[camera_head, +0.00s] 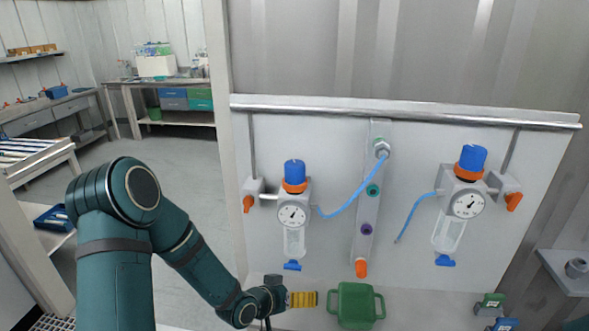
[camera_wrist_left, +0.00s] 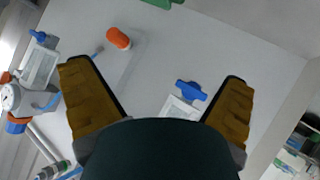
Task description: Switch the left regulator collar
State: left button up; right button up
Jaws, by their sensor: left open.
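The left regulator (camera_head: 293,215) is mounted on the panel, with a blue knob (camera_head: 294,167) on top, an orange collar (camera_head: 294,187) beneath it, a round gauge and a clear bowl. Its blue bottom drain (camera_head: 292,265) also shows in the left wrist view (camera_wrist_left: 191,90); its upper part is hidden there behind my gripper. My left gripper (camera_head: 303,299) is below the regulator, beside the green container (camera_head: 356,305), apart from the collar. In the left wrist view its two yellow-brown fingers (camera_wrist_left: 155,75) are spread with nothing between them. My right gripper is out of view.
A second regulator (camera_head: 467,203) is at right, its blue hose ending loose. A manifold bar (camera_head: 366,205) with an orange lower cap (camera_head: 361,268) stands between them, joined by a blue hose (camera_head: 350,202) to the left regulator. An orange-handled valve (camera_head: 248,203) sits left of it.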

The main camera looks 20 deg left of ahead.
pick_arm(q)
jog(key=w+a+r+m+t+h+p, duration=0.1)
jog(key=w+a+r+t, duration=0.1)
jog(key=a+r, duration=0.35)
jog(key=w+a+r+m+t+p, duration=0.1)
jog(key=a+r+t+p, duration=0.1)
jog(key=r, duration=0.6)
jog(key=m+h+p, duration=0.2)
jog(key=m+h, duration=0.2)
jog(key=m, duration=0.1)
send_near(295, 183)
jog(key=shift+t+y, duration=0.4)
jog(key=x, duration=0.3)
jog(key=f+x, duration=0.1)
jog(key=x, duration=0.3)
jog(key=a+f+p+x, duration=0.1)
jog(key=x, duration=0.3)
jog(key=shift+w, duration=0.6)
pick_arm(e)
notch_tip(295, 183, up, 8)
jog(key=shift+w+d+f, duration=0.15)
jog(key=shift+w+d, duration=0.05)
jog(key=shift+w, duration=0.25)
pick_arm(q)
jog(key=shift+c, duration=0.3)
